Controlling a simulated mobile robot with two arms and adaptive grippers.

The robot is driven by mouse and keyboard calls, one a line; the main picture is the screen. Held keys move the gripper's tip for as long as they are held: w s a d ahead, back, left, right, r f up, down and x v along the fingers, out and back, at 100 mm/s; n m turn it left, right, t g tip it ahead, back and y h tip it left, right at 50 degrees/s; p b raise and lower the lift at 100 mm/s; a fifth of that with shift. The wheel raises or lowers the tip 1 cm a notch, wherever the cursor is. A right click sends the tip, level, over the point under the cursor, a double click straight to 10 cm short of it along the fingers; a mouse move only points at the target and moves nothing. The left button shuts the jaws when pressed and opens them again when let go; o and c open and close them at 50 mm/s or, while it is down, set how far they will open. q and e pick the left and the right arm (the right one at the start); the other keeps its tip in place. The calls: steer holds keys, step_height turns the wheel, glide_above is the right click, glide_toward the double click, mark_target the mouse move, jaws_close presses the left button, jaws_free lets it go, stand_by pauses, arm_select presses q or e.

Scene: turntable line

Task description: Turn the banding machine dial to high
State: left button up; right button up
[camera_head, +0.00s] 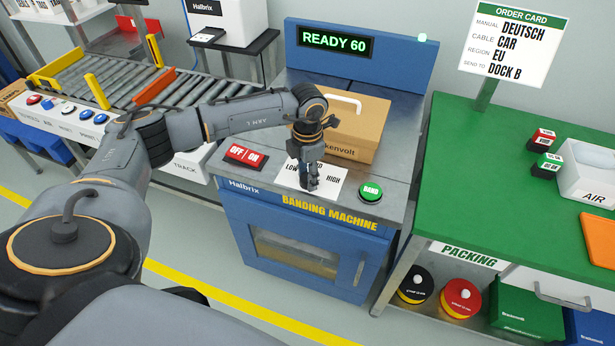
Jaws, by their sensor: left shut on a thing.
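The blue banding machine (300,220) stands in the middle, with a grey top and a lit display reading READY 60 (336,42). A white dial plate (329,188) marked LOW and HIGH lies on its front top edge. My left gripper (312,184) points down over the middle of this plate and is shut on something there. The dial itself is hidden by the gripper, so its setting cannot be told. A red OFF/ON switch (246,155) sits left of the plate and a green BAND button (371,191) right of it. My right gripper is not in view.
A cardboard box (362,125) with a white handle or band sits on the machine behind my gripper. A roller conveyor (190,88) runs at left. A green packing table (520,180) stands at right, with an order card (513,45) above it.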

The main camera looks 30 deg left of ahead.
arm_select(q)
steer(key=shift+r+m, duration=0.1)
steer(key=shift+m, duration=0.2)
steer(key=o, duration=1.2)
step_height(320, 180, up, 12)
stand_by(0.4)
